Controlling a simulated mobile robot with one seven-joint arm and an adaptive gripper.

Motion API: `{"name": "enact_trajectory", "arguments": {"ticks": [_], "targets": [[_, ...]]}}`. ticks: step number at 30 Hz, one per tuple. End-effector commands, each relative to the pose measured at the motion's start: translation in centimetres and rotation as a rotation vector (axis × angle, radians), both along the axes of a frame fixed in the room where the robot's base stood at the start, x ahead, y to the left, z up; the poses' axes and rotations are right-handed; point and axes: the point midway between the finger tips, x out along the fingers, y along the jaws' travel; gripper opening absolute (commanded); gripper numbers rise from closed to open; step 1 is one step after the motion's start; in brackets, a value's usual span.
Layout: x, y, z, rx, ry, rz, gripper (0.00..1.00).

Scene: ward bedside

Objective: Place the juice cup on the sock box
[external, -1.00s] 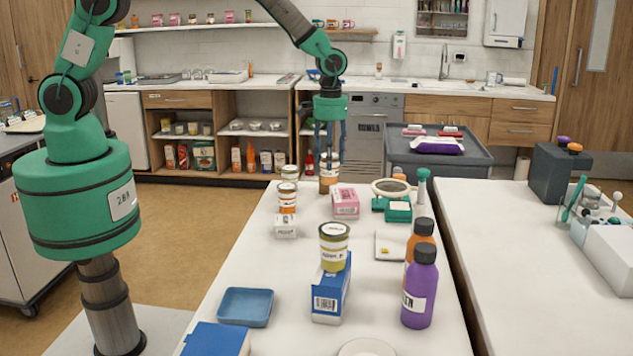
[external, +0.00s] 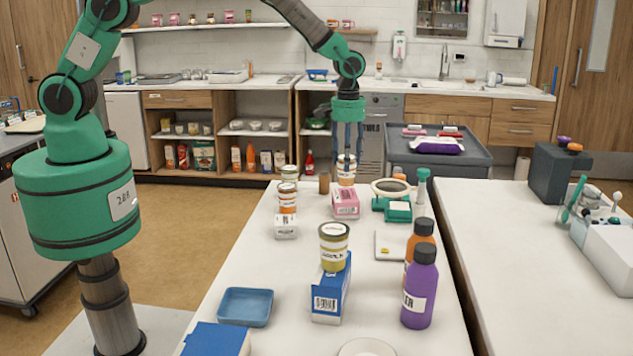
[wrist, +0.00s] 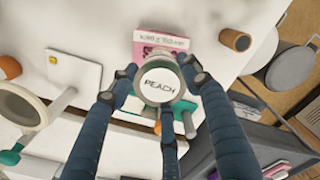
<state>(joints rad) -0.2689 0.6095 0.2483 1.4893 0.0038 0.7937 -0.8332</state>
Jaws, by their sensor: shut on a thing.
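The juice cup, with a white lid reading "PEACH" in the wrist view (wrist: 160,84), is between the fingers of my gripper (external: 347,158). My gripper is shut on this cup (external: 346,174) and holds it upright. The pink and white box (external: 345,204), which I take for the sock box, lies on the white table directly below the cup. It also shows in the wrist view (wrist: 150,42), partly hidden by the cup and fingers. I cannot tell whether the cup's base touches the box top.
A brown cylinder (external: 324,184) stands just left of the cup. Stacked jars (external: 287,198) on a small white box are further left. A round-topped item (external: 391,187) and a green box (external: 398,212) are on the right. A yellow jar (external: 333,250) on a blue box stands nearer.

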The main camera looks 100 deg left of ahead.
Motion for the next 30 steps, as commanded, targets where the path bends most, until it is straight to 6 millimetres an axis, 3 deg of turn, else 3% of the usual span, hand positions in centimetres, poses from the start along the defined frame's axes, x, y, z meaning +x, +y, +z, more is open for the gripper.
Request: {"name": "enact_trajectory", "arguments": {"ticks": [3, 7, 22, 23, 24, 25, 30], "targets": [[-0.3, -0.1, -1.9, -0.002, 0.005, 0.0, 0.16], [-0.2, -0.1, -3.0, -0.001, 0.003, 0.0, 0.16], [-0.2, 0.0, -3.6, -0.001, 0.003, 0.0, 0.16], [-0.2, -0.1, -3.6, -0.001, 0.003, 0.0, 0.54], [-0.2, -0.1, -3.5, -0.001, 0.003, 0.0, 0.62], [-0.2, -0.1, -3.5, -0.001, 0.003, 0.0, 0.67], [-0.2, -0.1, -3.5, -0.001, 0.003, 0.0, 0.67]]}}
